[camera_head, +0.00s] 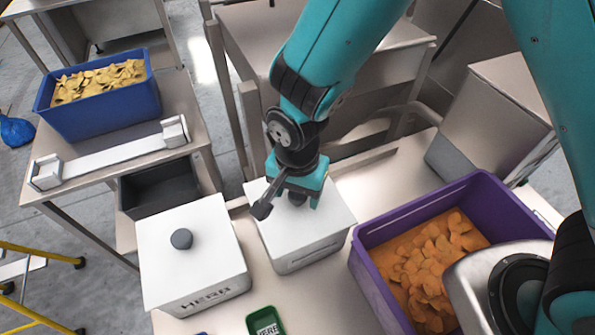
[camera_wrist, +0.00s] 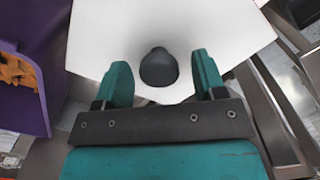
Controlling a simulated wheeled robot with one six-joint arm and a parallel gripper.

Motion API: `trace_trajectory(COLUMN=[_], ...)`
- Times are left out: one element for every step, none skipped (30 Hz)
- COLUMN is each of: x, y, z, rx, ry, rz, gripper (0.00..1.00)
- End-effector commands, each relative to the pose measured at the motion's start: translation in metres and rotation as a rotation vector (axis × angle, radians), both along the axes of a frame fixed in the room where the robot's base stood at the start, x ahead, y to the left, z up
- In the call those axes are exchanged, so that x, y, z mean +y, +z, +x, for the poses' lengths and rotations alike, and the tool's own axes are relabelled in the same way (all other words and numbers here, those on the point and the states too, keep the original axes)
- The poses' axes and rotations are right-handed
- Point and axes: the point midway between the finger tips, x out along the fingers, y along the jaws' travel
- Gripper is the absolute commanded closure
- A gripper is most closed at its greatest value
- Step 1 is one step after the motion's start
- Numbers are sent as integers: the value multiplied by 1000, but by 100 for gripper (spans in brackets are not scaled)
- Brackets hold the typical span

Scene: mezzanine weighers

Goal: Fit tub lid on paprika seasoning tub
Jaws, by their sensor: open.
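A white square lid (camera_head: 325,215) lies over a pale square tub (camera_head: 308,256) in the middle of the bench. It looks level and lined up with the tub; its rear is hidden by my gripper. The tub's front marking is unreadable, so I cannot confirm it is paprika. My gripper (camera_head: 293,192) points down over this lid. In the wrist view, my open gripper (camera_wrist: 160,62) has one finger on each side of the lid's dark round knob (camera_wrist: 158,70), with visible gaps. The white lid surface (camera_wrist: 105,35) fills the middle of that view.
A lidded white tub marked HERB (camera_head: 195,270) stands close on the left. A purple crate (camera_head: 372,284) of orange chips stands on the right. A green HERB item (camera_head: 265,321) lies at the front. A blue crate (camera_head: 110,112) of yellow chips sits on the left table.

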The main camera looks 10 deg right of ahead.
Motion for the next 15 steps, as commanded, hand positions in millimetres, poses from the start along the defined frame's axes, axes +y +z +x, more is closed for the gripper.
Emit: trace_trajectory(x=[1,1,1,1,1,1,1,1,0,0,0,0,0,0,0], y=[8,13,21,28,35,44,51,58,66,73,78,85,90,95,99], z=[1,1,1,1,1,1,1,1,0,0,1,0,0,0,0], rx=[-4,-4,-5,-5,-6,-6,-6,-5,-5,-5,-5,-4,-4,-3,-2], ry=[0,0,0,0,0,0,0,0,0,0,0,0,0,0,0], rz=[3,3,5,5,5,5,6,5,4,4,4,3,3,3,2], gripper=[36,36,36,36,36,36,36,36,36,36,36,36,36,36,36])
